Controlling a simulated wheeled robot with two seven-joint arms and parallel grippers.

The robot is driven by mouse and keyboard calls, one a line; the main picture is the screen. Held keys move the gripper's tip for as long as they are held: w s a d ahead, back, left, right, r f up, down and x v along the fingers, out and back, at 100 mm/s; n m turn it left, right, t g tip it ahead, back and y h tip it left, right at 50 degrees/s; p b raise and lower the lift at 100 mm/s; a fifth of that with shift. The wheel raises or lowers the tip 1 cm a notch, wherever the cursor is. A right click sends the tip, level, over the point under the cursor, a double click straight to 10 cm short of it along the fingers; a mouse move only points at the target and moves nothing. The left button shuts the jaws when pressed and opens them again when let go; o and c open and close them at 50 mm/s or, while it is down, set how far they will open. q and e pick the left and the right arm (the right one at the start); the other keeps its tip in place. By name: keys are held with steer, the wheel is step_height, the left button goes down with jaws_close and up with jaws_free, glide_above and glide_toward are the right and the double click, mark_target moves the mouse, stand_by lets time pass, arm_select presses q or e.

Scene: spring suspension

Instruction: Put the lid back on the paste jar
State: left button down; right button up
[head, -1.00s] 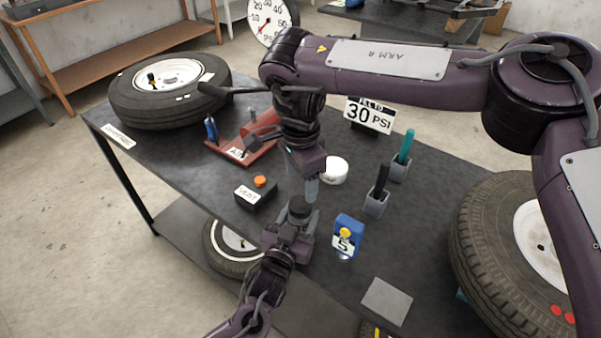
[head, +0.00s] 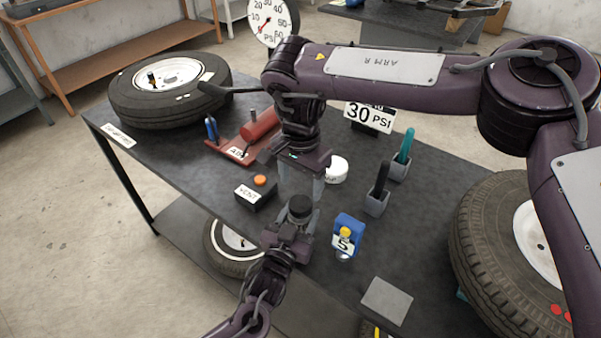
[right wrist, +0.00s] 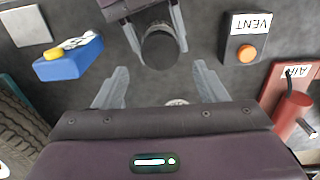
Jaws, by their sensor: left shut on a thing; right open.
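My left gripper (head: 297,218) is shut on a dark round cylinder (head: 299,206), which it holds upright near the table's front edge. The cylinder shows between its fingers in the right wrist view (right wrist: 160,48). I cannot tell whether it is the jar or only the lid. A short white round piece (head: 337,170) with a label stands on the table behind, partly covered by my right arm; its lettering is unreadable. My right gripper (right wrist: 158,75) is open and empty, its fingers pointing down just behind the dark cylinder. A pale rim (right wrist: 176,102) shows partly hidden at its housing.
A black VENT box (head: 256,193) with an orange button is left of the grippers. A blue block (head: 347,234) marked 5 and a holder with a black pen (head: 377,202) are right. A red AIR stand (head: 235,148) and tyre (head: 160,98) lie behind left.

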mark_target(301, 203)
step_height(301, 203, down, 6)
steer(key=shift+r, duration=0.1)
stand_by(0.4)
